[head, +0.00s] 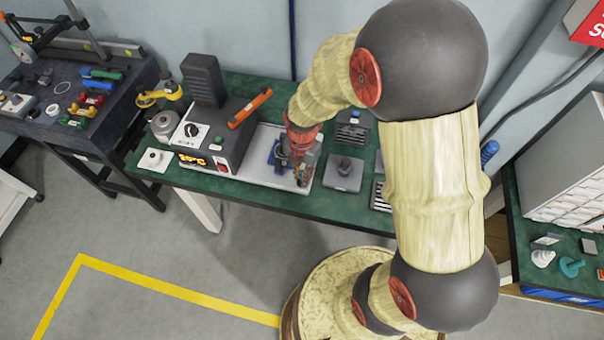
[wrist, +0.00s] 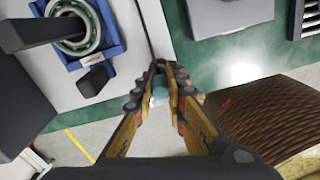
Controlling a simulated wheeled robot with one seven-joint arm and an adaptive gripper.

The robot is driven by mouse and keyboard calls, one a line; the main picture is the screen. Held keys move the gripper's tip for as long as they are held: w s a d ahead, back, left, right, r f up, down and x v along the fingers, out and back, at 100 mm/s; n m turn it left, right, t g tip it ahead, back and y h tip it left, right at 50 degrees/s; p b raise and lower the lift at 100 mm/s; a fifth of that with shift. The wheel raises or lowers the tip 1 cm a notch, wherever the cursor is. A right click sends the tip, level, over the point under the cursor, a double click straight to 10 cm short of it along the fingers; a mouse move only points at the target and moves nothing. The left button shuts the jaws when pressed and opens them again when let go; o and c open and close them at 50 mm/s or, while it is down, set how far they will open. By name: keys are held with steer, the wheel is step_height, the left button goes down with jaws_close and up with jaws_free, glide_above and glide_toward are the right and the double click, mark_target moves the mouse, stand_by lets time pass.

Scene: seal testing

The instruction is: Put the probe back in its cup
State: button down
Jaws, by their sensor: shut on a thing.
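My gripper (head: 302,178) is over the right end of the pale tray on the green bench. In the wrist view the fingers (wrist: 160,72) are nearly together, with a small pale blue-grey thing (wrist: 159,95) between them. It is mostly hidden by the fingers; I take it for the probe but cannot make out its shape. A small white square plate with a round piece (head: 153,158) is at the bench's left end; I cannot tell whether it is the cup. A bearing ring (wrist: 88,40) sits in a blue holder (wrist: 112,37), left of the fingers, with a dark bar across it.
A dark heater unit (head: 214,140) with a lit temperature display and an orange-handled thing (head: 250,108) on top stands left of my gripper. A grey block (head: 343,175) is close on the right. A brown ribbed surface (wrist: 265,120) fills the lower right of the wrist view.

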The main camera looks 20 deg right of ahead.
steer(key=shift+f, duration=0.55)
stand_by(0.4)
steer(key=c, duration=1.7)
jaws_free()
steer(key=shift+r+p, duration=2.95)
steer(key=shift+r, duration=1.1)
